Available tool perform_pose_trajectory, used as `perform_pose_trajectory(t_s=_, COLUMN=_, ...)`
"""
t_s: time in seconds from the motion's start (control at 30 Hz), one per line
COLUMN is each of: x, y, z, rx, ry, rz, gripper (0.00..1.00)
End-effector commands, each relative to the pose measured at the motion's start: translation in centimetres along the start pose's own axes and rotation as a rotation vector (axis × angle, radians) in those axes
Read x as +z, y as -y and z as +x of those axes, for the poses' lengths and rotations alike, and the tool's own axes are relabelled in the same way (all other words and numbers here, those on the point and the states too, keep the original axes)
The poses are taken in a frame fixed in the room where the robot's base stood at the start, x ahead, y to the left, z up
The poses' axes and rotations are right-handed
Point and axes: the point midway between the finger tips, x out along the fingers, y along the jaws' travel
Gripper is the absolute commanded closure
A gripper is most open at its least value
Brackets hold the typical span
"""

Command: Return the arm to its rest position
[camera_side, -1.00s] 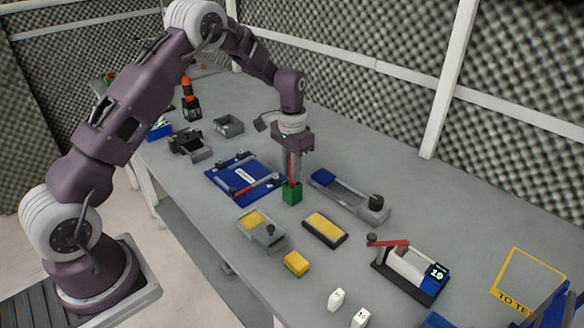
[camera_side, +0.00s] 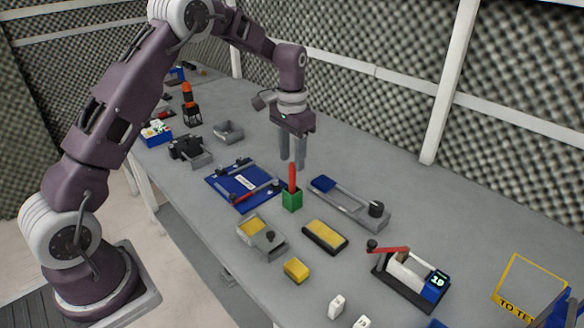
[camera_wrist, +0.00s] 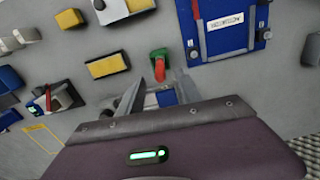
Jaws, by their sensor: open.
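My gripper (camera_side: 292,152) is open and empty above the table, over and slightly behind a small green holder (camera_side: 292,201). A red stick-like thing (camera_side: 293,178) stands upright in the holder, apart from the fingers. In the wrist view the fingers (camera_wrist: 155,92) point toward the table, and the green holder (camera_wrist: 158,53) with the red thing (camera_wrist: 160,70) shows just beyond them. My arm reaches out over the table from the left.
A blue board (camera_side: 226,192) lies left of the holder. A grey fixture with a blue pad (camera_side: 346,203), a yellow-topped block (camera_side: 325,237), a grey box (camera_side: 268,239) and a yellow block (camera_side: 296,269) lie around it. A red-levered device (camera_side: 412,279) is at right. Foam walls stand behind.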

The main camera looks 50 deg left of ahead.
Motion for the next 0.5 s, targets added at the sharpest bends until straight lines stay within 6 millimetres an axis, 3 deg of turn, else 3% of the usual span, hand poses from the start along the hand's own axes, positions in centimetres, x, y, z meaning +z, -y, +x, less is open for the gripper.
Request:
perform_pose_trajectory(t_s=0.37, x=0.1, y=-0.1, z=-0.4, rx=0.000, ry=-0.002, rz=0.000, gripper=0.58)
perform_pose_trajectory(t_s=0.47, x=1.1, y=-1.0, z=-3.3, rx=-0.002, ry=-0.035, rz=-0.006, gripper=0.58)
perform_pose_trajectory(t_s=0.5, x=2.1, y=-1.8, z=-5.5, rx=-0.004, ry=-0.061, rz=-0.009, gripper=0.58)
